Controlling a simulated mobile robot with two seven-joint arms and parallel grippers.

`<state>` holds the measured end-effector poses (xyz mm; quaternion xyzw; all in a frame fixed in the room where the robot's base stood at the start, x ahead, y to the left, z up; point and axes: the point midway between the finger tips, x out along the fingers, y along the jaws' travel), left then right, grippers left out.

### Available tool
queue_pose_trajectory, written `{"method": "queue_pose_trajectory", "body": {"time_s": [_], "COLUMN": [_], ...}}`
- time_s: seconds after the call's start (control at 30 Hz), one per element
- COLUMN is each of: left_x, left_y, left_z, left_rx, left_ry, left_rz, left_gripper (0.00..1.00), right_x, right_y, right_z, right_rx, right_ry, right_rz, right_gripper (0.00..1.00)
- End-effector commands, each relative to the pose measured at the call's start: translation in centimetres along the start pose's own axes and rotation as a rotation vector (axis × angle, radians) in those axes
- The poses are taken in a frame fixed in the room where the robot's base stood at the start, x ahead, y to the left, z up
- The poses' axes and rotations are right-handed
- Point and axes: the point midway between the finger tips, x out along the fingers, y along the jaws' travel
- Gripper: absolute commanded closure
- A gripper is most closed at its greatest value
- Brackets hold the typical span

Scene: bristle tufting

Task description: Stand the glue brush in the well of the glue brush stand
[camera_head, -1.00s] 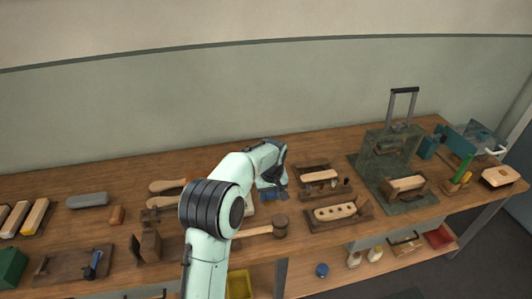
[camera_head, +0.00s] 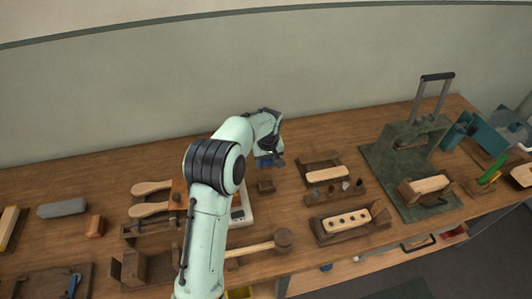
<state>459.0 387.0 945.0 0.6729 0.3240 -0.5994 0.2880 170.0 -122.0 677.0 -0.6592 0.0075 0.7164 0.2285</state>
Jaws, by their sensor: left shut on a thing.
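My left gripper (camera_head: 269,160) hangs over the middle of the bench, pointing down, with dark blue fingers. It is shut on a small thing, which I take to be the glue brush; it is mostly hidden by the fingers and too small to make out. A small dark brown block (camera_head: 265,186) stands on the bench just below the gripper in the picture, apart from it. It may be the glue brush stand; its well cannot be made out. My right gripper is not in view.
Right of the gripper are wooden trays with a pale block (camera_head: 327,174) and a drilled brush block (camera_head: 347,220). A mallet (camera_head: 283,239) lies in front. A green machine (camera_head: 412,145) stands at right. A grey block (camera_head: 62,208) lies at left. The bench behind the gripper is clear.

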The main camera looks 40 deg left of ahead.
Motion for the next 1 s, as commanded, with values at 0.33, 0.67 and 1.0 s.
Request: {"method": "queue_pose_trajectory", "body": {"time_s": [0.33,0.67,1.0], "left_x": [2.1,4.8,4.9], "left_y": [-0.1,-0.1,0.1], "left_z": [0.3,0.7,0.6], "left_rx": [0.0,0.0,0.0], "left_ry": [-0.001,-0.001,0.001], "left_rz": [-0.001,-0.001,0.002], "left_gripper": [0.82,0.82,0.82], "right_x": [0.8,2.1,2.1], "right_y": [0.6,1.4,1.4], "right_z": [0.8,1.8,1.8], "right_rx": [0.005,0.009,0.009], "right_ry": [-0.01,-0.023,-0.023], "right_rz": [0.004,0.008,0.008], "right_gripper": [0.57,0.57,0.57]}}
